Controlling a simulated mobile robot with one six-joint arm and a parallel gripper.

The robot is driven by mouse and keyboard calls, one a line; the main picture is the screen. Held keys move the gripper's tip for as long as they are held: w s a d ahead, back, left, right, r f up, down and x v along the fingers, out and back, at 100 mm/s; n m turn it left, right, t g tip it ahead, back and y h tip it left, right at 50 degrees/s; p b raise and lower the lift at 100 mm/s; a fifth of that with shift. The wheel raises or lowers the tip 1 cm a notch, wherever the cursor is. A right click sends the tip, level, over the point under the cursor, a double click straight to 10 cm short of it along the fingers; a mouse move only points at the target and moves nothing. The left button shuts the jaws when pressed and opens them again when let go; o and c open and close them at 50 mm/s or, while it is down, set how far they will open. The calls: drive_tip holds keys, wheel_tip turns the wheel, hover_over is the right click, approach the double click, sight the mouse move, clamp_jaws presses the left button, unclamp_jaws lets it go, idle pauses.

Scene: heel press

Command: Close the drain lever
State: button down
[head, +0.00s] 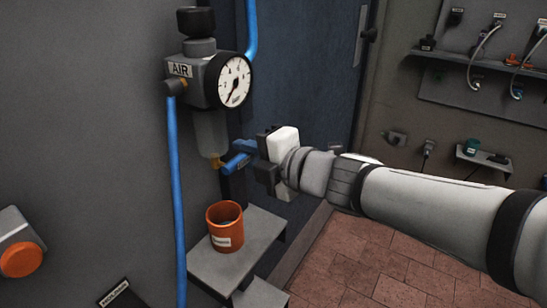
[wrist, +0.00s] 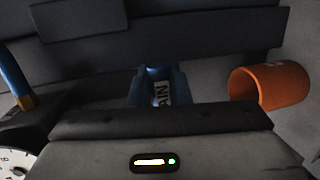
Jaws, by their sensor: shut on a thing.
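The air filter unit (head: 211,133) hangs on the grey wall, with a brass drain fitting (head: 215,163) at its lower end. My gripper (head: 235,158) reaches in from the right, its blue fingers at that fitting. It is shut on the drain lever, which is mostly hidden between the fingers in the head view. In the wrist view, the blue fingers of my gripper (wrist: 158,82) stand at the middle, with a pale label (wrist: 161,93) reading "AIN" between them. The lever's exact angle cannot be told.
An orange cup (head: 225,228) stands on a grey shelf (head: 258,236) below the fitting; it also shows in the wrist view (wrist: 270,88). A pressure gauge (head: 234,80) and a blue hose (head: 175,200) are close by. Tiled floor is open at the lower right.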

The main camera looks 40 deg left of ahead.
drive_tip(key=shift+r, duration=0.1)
drive_tip(key=c, duration=1.4)
unclamp_jaws()
drive_tip(key=p+v, duration=0.2)
drive_tip(key=v, duration=0.6)
